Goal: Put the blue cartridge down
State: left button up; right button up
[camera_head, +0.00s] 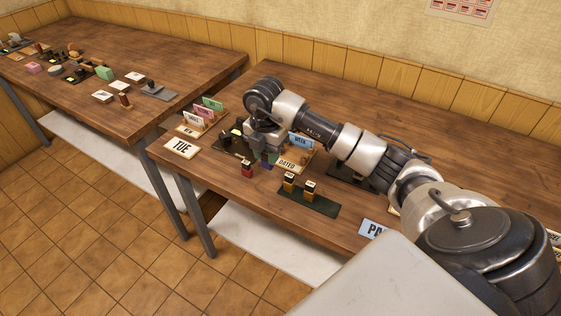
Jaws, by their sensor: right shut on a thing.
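My right gripper (266,156) points down over the near table, shut on the blue cartridge (267,166). Only a small dark blue part of the cartridge shows below the fingers. I cannot tell whether its bottom touches the table. A red cartridge (247,170) stands upright just left of it. Two amber cartridges (289,184) stand to the right on a dark green tray (322,207). My left gripper is not in view.
A TUE card (182,147) lies at the near table's left corner. A DATED tray (294,164) with a blue WEEK card (300,140) is behind the gripper. Cards in a NEW rack (189,130) stand at left. Another table (150,50) holds several small items.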

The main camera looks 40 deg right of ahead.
aim_at(267, 167)
notch_tip(267, 167, down, 3)
jog(key=shift+a+f, duration=0.1)
notch_tip(267, 167, down, 3)
jog(key=shift+p, duration=0.35)
jog(key=shift+f, duration=0.3)
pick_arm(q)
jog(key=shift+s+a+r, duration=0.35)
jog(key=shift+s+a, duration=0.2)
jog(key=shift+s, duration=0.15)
pick_arm(e)
jog(key=shift+f, duration=0.2)
jog(key=o, duration=0.9)
jog(key=shift+r, duration=0.1)
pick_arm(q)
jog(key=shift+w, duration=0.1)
